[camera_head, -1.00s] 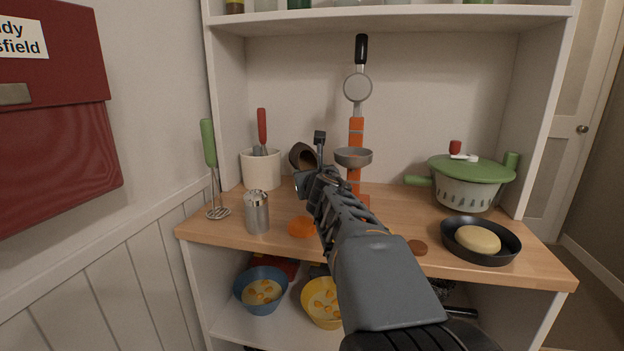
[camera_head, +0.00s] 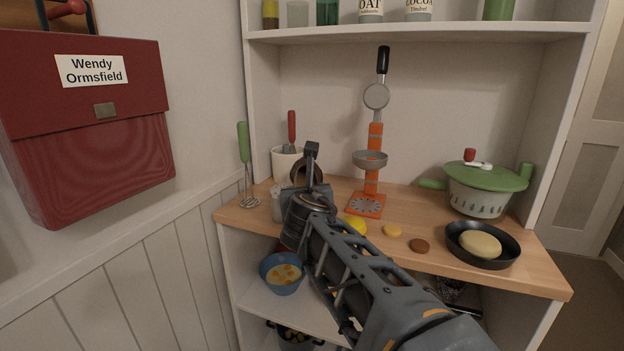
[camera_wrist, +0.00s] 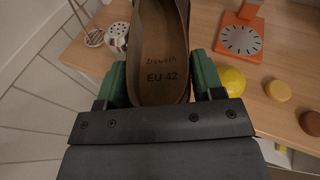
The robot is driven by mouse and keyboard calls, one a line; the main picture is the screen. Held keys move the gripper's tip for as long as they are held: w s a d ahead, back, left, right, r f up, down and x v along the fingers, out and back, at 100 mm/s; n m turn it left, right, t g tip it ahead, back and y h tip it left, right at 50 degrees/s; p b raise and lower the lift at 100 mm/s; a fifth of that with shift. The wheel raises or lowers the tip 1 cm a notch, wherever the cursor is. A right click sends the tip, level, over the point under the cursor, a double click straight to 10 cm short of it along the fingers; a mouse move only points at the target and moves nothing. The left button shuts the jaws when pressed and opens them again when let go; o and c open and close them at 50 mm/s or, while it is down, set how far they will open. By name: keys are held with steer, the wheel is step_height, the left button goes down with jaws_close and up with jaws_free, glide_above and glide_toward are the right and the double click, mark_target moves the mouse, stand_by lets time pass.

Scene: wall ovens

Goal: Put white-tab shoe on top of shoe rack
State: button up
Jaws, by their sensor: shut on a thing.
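My gripper (camera_wrist: 162,82) is shut on a brown shoe (camera_wrist: 160,55), with one green-padded finger on each side of its heel end. The insole reads "EU 42" and the toe is cut off by the top edge of the wrist view. In the head view the dark shoe (camera_head: 325,172) shows only in part behind my gripper (camera_head: 308,180), above the wooden counter and in front of the white crock. No white tab shows on the visible part of the shoe. No shoe rack is in view.
The wooden counter (camera_head: 420,208) holds an orange kitchen scale (camera_head: 367,205), a yellow ball-like item (camera_head: 355,225), a black pan (camera_head: 495,258), a green-lidded pot (camera_head: 480,200) and a metal shaker (camera_wrist: 117,38). A red satchel (camera_head: 95,150) hangs at the left wall.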

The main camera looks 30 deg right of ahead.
steer(key=shift+s+a+r+g+y+p, duration=0.4)
steer(key=shift+s+a+r+g+p, duration=0.25)
steer(key=shift+p, duration=1.8)
steer(key=shift+s+a+p, duration=0.15)
steer(key=shift+a+p, duration=0.35)
steer(key=shift+p, duration=0.55)
steer(key=shift+s+a+f+m+g+y+p, duration=0.1)
steer(key=shift+m+g+y+p, duration=0.15)
steer(key=shift+m+y+p, duration=0.05)
steer(key=shift+f, duration=0.1)
steer(key=d+f+b, duration=0.1)
steer(key=b, duration=0.2)
steer(key=shift+w, duration=0.3)
steer(key=b, duration=0.2)
steer(key=d+t+h+b, duration=0.1)
steer(key=b, duration=0.1)
steer(key=shift+w+f, duration=0.25)
steer(key=shift+w, duration=0.15)
steer(key=w+d+n+t+b, duration=0.1)
steer(key=b, duration=0.4)
steer(key=shift+w+d+f+h, duration=0.1)
steer(key=shift+d+f+h, duration=0.1)
steer(key=shift+h, duration=0.2)
steer(key=shift+w+d+r+b, duration=0.1)
steer(key=shift+w+d+b, duration=0.1)
steer(key=shift+b, duration=0.55)
steer(key=shift+t, duration=0.3)
